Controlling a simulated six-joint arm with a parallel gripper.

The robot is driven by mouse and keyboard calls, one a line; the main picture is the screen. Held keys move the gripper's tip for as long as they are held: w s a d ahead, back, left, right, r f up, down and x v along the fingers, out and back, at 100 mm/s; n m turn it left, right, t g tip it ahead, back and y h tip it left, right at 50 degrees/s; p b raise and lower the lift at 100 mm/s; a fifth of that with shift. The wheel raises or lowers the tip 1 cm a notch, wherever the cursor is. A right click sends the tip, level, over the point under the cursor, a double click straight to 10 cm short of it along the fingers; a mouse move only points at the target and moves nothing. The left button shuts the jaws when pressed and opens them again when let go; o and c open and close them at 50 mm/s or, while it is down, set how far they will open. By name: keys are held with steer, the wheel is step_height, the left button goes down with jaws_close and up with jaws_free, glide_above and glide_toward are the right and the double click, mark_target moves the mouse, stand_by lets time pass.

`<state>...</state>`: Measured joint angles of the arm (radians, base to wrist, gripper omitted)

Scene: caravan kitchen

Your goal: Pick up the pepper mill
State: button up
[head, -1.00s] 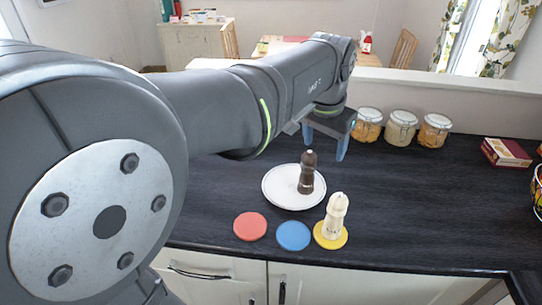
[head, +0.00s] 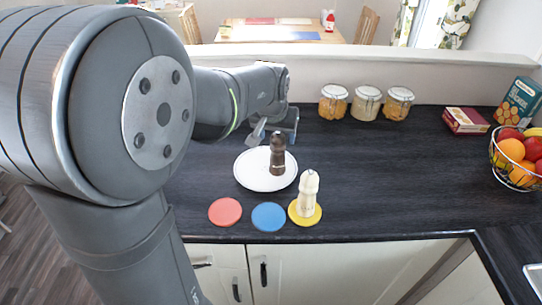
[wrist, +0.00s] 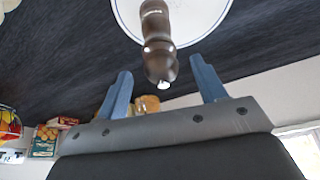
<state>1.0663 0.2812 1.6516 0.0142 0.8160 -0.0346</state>
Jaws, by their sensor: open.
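A dark brown pepper mill (head: 278,157) stands upright on a white plate (head: 248,179). A cream mill (head: 308,190) of similar shape stands on a yellow coaster (head: 309,219) to the right and nearer the front edge. My gripper (head: 275,132) is open and empty, just behind the top of the dark mill. In the wrist view, its two blue-grey fingers (wrist: 162,86) are spread, and the dark mill (wrist: 157,42) shows between and beyond them, apart from both. The plate (wrist: 205,18) is at the top there.
A red coaster (head: 225,212) and a blue coaster (head: 269,217) lie in front of the plate. Several glass jars (head: 367,103) stand along the back wall. Boxes (head: 466,121) and a wire fruit basket (head: 516,160) are at the right. The counter between is clear.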

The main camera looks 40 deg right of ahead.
mark_target(278, 143)
steer(key=x, duration=0.5)
steer(key=shift+a+f, duration=0.1)
steer(key=shift+f, duration=0.05)
jaws_close()
